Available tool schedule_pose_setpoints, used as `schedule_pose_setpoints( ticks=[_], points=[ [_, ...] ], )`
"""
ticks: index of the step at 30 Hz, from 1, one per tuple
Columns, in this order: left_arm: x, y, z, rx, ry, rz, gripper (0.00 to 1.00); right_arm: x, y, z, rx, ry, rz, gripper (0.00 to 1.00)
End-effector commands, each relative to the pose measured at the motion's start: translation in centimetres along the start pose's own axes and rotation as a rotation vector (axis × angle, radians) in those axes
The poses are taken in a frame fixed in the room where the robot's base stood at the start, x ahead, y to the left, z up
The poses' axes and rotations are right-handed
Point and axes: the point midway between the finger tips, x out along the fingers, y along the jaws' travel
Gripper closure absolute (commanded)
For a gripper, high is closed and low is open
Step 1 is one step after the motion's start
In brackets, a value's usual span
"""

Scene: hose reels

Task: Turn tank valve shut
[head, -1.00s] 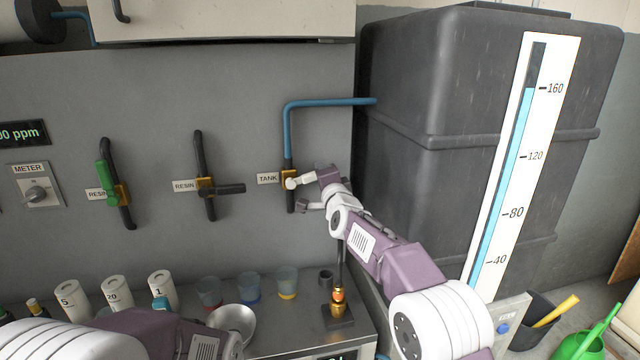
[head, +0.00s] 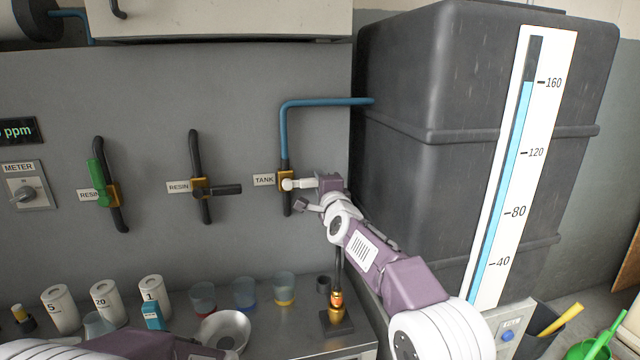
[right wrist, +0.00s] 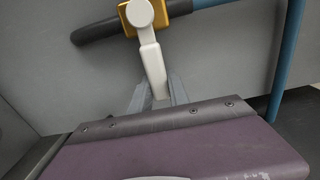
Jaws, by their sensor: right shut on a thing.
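The tank valve (head: 286,180) is a brass body with a white lever (head: 299,184), set on a vertical dark pipe beside the TANK label (head: 264,180). The lever points right, roughly level and across the pipe. My right gripper (head: 314,184) is shut on the outer end of the lever. In the right wrist view, the white lever (right wrist: 152,65) runs from the brass body (right wrist: 128,18) down between the grey fingers (right wrist: 158,93); the fingertips are partly hidden by the gripper body. My left arm shows at the bottom left of the head view; its fingers are out of sight.
The grey tank (head: 440,90) with its level gauge (head: 520,165) stands close right of my right arm. Two resin valves (head: 111,195) (head: 204,188) are on the wall to the left. Cups, canisters and a metal bowl (head: 222,331) stand on the bench below, beside a burner-like stand (head: 337,310).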

Motion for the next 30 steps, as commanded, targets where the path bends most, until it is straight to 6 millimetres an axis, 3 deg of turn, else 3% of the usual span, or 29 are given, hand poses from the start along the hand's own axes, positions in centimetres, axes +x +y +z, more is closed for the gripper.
schedule_pose_setpoints(
  ticks=[2,3,5,13,17,24,30],
  points=[
    [0.0,0.0,0.0,0.000,0.000,0.000,1.00,0.0,0.3,0.0,0.004,-0.001,0.006,1.00],
    [0.0,0.0,0.0,0.000,0.000,0.000,1.00,0.0,0.3,0.0,0.004,-0.001,0.006,0.67],
    [0.0,0.0,0.0,0.000,0.000,0.000,1.00,0.0,0.3,0.0,0.003,-0.001,0.005,0.56],
    [0.1,0.0,0.0,0.000,0.000,0.000,1.00,0.0,0.1,0.0,0.001,0.000,0.003,0.56],
    [1.0,0.0,0.1,0.000,0.000,0.000,1.00,-0.8,0.4,0.0,0.000,-0.001,0.001,0.56],
    [3.8,-0.1,0.4,0.000,0.000,0.000,1.00,-4.9,0.6,0.0,0.000,-0.001,0.000,0.56],
    [4.7,-0.1,0.5,0.000,0.000,0.000,1.00,-8.1,0.3,0.0,0.002,-0.001,0.002,0.56]
  ],
)
